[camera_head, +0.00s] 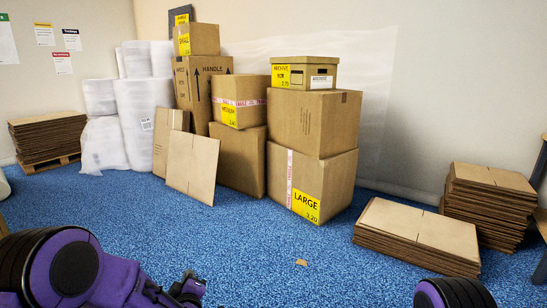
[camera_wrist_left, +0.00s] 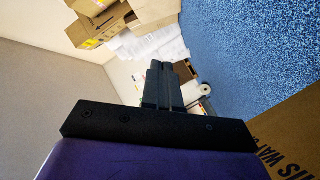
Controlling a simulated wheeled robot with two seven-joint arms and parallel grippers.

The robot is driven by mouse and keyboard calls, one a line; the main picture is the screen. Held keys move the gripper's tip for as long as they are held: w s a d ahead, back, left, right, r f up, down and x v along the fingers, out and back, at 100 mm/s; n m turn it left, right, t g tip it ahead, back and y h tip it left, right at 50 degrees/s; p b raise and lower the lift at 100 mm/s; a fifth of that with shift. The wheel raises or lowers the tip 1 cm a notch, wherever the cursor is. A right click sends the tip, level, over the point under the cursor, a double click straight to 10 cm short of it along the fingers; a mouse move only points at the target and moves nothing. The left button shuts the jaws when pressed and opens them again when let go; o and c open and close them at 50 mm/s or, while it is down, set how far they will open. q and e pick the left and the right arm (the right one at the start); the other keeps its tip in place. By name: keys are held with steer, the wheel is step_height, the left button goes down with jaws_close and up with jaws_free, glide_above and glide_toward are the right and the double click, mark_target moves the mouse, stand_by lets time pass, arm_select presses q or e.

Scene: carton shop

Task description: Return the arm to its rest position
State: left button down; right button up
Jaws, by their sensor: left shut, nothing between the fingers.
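My left arm, purple and black, comes in at the bottom left of the head view. My left gripper (camera_head: 188,288) is low in that view, over the blue carpet and well apart from the cartons. In the left wrist view its dark fingers (camera_wrist_left: 164,84) are shut together with nothing between them. Only a rounded purple and black part of my right arm shows at the bottom right of the head view; its gripper is out of view.
Stacked cartons, one marked LARGE (camera_head: 307,193), stand against the back wall. Flat cardboard stacks lie at right (camera_head: 415,238) and far left (camera_head: 47,136). White wrapped rolls (camera_head: 135,110) stand at left. A small cardboard scrap (camera_head: 301,262) lies on open carpet. A printed carton (camera_wrist_left: 290,140) shows in the wrist view.

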arm_select(q)
steer(key=s+a+f+m+g+h, duration=0.2)
steer(key=s+f+m+g, duration=0.35)
steer(key=s+f, duration=1.15)
steer(key=s+a+f+g, duration=0.2)
steer(key=s, duration=0.6)
steer(key=s+a+f+m+g, duration=0.1)
steer(key=s+g, duration=0.1)
steer(key=s, duration=0.6)
steer(key=s+a+f+g, duration=0.2)
steer(key=s, duration=0.6)
step_height(320, 180, up, 23)
steer(key=p, duration=2.3)
steer(key=shift+s+d+y, duration=0.2)
steer(key=shift+d+y, duration=0.05)
steer(key=shift+y, duration=0.15)
